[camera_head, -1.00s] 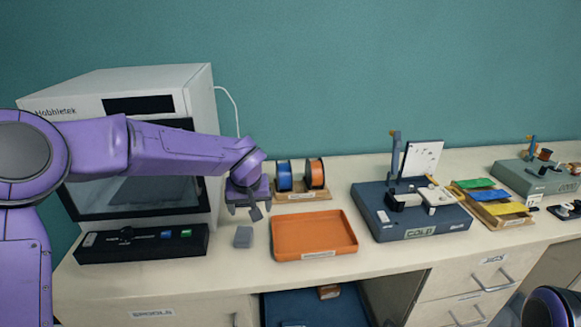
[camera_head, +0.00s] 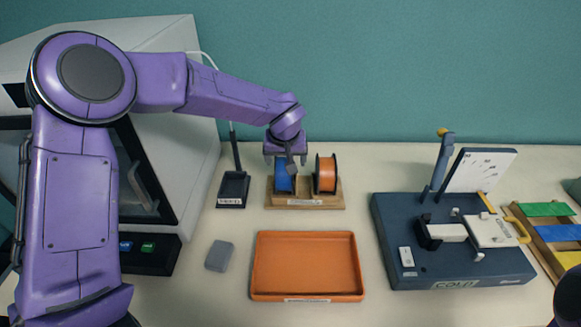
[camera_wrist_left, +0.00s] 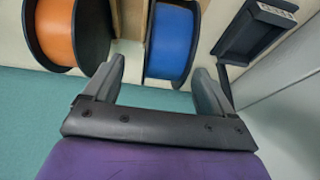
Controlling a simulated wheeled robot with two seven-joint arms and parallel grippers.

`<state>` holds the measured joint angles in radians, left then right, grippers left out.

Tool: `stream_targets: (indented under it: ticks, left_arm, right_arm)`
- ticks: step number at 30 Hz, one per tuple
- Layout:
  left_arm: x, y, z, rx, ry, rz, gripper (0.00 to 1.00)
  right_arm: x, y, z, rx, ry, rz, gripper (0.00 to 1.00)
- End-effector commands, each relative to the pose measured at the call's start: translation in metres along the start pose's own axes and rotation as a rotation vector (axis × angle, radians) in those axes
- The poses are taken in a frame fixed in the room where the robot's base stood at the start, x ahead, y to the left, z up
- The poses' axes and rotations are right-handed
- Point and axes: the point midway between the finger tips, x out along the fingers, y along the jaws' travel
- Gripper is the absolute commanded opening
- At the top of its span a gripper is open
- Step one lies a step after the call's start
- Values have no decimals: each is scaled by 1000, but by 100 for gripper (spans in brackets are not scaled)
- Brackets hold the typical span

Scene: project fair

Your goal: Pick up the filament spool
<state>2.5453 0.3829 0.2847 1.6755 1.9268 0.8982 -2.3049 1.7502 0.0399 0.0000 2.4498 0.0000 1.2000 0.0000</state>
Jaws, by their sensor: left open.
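Two filament spools stand upright side by side on a wooden holder (camera_head: 308,201) at the back of the counter. The blue spool (camera_head: 284,180) is on the left and the orange spool (camera_head: 325,173) is on the right, both with dark flanges. My left gripper (camera_head: 287,160) is open just above and behind the blue spool, covering its top in the head view. In the left wrist view the blue spool (camera_wrist_left: 172,42) lies ahead between the two open fingers (camera_wrist_left: 163,78), and the orange spool (camera_wrist_left: 57,30) is off to the left. I cannot tell whether the fingers touch the spool.
An orange tray (camera_head: 307,292) and a small grey block (camera_head: 219,256) lie in front. A dark stand (camera_head: 233,188) is close left of the holder. A white machine (camera_head: 175,110) is at left, a dark blue fixture (camera_head: 455,270) at right.

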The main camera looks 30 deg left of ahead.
Motion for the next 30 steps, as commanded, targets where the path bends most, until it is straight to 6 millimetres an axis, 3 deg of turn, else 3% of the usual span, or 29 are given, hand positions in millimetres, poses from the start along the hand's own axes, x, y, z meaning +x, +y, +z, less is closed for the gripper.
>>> stream_targets:
  ticks: [13,21,23,28,30]
  left_arm:
    - [75,0,-4,2,-9,-6,85]
    - [81,1,-4,1,-6,-2,85]
    - [81,1,-4,1,-6,-2,69]
    - [81,0,-4,1,-6,-3,15]
    - [81,1,-5,1,-5,-2,14]
  right_arm:
    - [-19,2,-8,0,0,0,43]
    - [-19,2,-8,0,-1,0,43]
    - [-19,2,-8,0,-1,0,43]
    - [-19,2,-8,0,0,0,43]
    - [-19,2,-8,0,0,0,43]
